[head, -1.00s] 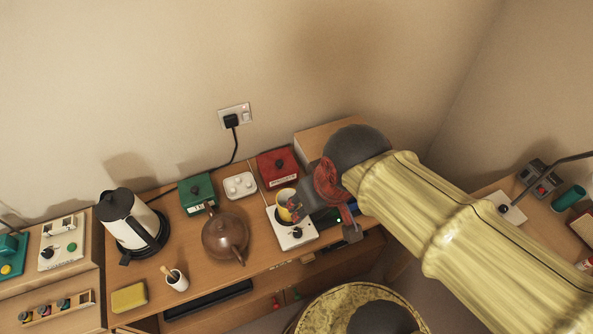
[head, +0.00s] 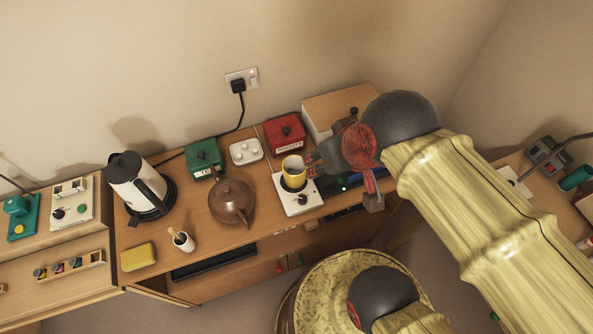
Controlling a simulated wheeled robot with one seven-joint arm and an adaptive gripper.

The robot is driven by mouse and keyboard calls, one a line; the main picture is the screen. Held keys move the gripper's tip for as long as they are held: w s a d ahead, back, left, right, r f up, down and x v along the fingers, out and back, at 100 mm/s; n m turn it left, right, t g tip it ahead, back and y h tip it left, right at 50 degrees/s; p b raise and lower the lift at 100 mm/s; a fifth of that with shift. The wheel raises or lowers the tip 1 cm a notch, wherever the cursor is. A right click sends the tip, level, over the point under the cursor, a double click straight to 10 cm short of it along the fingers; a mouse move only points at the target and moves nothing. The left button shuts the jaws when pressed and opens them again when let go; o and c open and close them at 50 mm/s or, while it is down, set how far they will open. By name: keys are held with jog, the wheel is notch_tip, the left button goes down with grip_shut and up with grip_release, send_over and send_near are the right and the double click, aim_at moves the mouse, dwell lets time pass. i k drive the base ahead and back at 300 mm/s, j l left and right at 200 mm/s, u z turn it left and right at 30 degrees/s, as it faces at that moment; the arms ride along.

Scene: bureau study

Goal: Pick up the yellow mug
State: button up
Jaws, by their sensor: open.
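The yellow mug (head: 293,171) stands upright on the dark round plate of a small white hotplate (head: 300,202) on the wooden desk. Its inside looks pale. My gripper (head: 314,163) is open and just right of the mug, with its fingers pointing left toward it. The fingertips are very close to the mug's right side; I cannot tell whether they touch it. The mug's handle is not clearly visible.
A brown teapot (head: 231,201) stands left of the hotplate. A red box (head: 285,134), a white knobbed block (head: 246,151) and a green box (head: 203,157) stand behind. A kettle (head: 135,185), a white cup (head: 183,241) and a yellow sponge (head: 138,257) are further left.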

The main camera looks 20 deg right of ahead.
aim_at(294, 172)
jog(key=j+z, duration=0.2)
jog(key=j, duration=0.4)
jog(key=k+j+z, duration=0.1)
jog(key=j+z, duration=0.15)
jog(key=j, duration=0.3)
jog(key=k+j+z, duration=0.2)
jog(key=j, duration=0.35)
jog(key=i+j, duration=0.05)
jog(key=i, duration=0.05)
